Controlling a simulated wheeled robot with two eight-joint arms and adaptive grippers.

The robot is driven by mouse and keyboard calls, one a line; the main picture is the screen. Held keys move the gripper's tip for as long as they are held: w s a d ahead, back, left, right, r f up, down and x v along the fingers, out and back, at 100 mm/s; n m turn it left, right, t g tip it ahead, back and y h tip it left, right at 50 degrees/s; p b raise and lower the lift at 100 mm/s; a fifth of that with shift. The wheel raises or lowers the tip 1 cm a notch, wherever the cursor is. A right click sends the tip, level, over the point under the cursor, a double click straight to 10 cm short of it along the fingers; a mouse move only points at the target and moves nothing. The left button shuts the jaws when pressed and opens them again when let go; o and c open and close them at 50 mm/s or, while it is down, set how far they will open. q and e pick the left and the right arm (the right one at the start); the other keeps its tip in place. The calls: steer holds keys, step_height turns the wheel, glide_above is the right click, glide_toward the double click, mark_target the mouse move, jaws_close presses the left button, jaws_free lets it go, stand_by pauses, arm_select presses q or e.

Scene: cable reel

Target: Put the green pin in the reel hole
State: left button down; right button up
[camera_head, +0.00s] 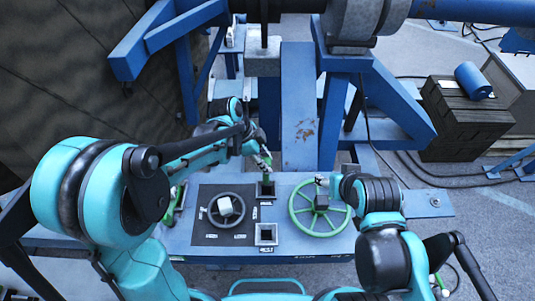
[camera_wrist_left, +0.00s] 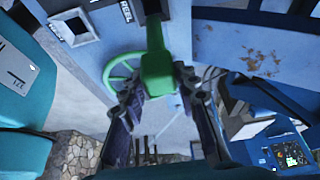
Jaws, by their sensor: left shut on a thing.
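The green pin (camera_wrist_left: 157,70) is between the fingers of my left gripper (camera_wrist_left: 156,84) in the left wrist view. In the head view my left gripper (camera_head: 264,160) is above the far square socket (camera_head: 266,189) on the blue bench. I cannot tell whether the tip is in a hole. A near square socket (camera_head: 266,235) has a dark opening and a label. My right gripper (camera_head: 322,182) is by the green wheel's hub; its fingers are unclear.
A green handwheel (camera_head: 296,222) is right of the sockets and a dark handwheel (camera_head: 213,221) is left, both on the blue bench (camera_head: 380,238). A blue steel frame (camera_head: 300,110) rises behind. Dark crates (camera_head: 462,125) stand at the back right.

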mark_target(266, 183)
arm_select(q)
steer(key=shift+f+b, duration=3.55)
steer(key=shift+f, duration=2.15)
steer(key=shift+f+b, duration=1.6)
steer(key=shift+b, duration=0.05)
steer(key=c, duration=1)
jaws_free()
steer(key=shift+c, duration=0.2)
steer(key=v, duration=1.2)
